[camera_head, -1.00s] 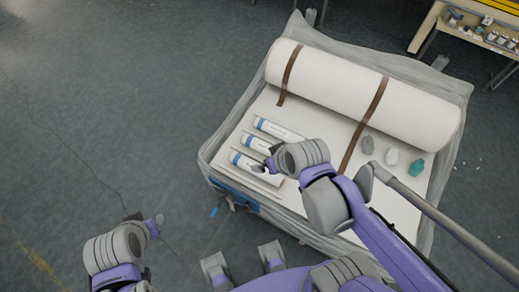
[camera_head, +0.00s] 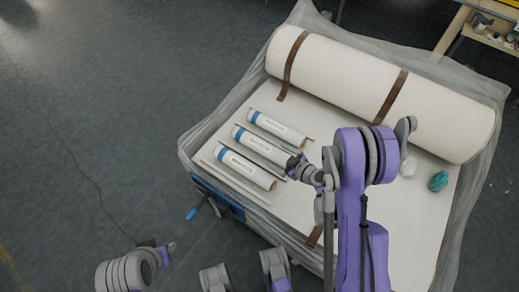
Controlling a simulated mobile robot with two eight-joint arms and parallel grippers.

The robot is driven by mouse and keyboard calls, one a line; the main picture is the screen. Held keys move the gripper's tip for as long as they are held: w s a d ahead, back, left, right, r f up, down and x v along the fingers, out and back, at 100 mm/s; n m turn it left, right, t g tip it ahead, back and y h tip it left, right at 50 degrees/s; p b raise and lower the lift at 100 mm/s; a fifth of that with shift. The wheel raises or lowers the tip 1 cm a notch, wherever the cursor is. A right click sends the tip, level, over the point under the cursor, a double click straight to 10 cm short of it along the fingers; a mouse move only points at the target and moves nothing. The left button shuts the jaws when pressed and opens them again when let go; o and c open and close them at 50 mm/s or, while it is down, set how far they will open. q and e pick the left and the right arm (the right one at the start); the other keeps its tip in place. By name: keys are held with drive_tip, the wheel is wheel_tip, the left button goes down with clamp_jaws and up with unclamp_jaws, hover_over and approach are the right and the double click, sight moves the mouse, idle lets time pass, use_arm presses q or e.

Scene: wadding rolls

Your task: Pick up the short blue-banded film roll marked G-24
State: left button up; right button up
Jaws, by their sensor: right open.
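Three short white film rolls with blue bands at their left ends lie side by side on the pale top of the crate: a back roll (camera_head: 279,128), a middle roll (camera_head: 262,145) and a front roll (camera_head: 245,167). Their printed labels are too small to read, so I cannot tell which is G-24. My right gripper (camera_head: 292,166) is open, at the right end of the middle roll, with nothing seen between its fingers; contact cannot be told. My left gripper (camera_head: 160,248) is low at the left, over the floor, away from the rolls; its jaws are too small to judge.
A large cream roll (camera_head: 340,75) with brown straps lies along the back of the wrapped crate (camera_head: 190,146). A blue-handled item (camera_head: 193,213) is by the front left. A table stands top right.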

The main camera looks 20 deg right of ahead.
sight(262, 147)
drive_tip(key=shift+w+f, duration=0.25)
drive_tip(key=shift+f, duration=0.15)
drive_tip(key=shift+p+x, duration=0.8)
drive_tip(key=shift+x, duration=0.2)
drive_tip(key=shift+b+x, duration=0.3)
drive_tip(key=shift+x, duration=0.9)
drive_tip(key=shift+b+x, duration=0.7)
drive_tip(key=shift+x, duration=2.25)
drive_tip(key=shift+d, duration=0.1)
clamp_jaws()
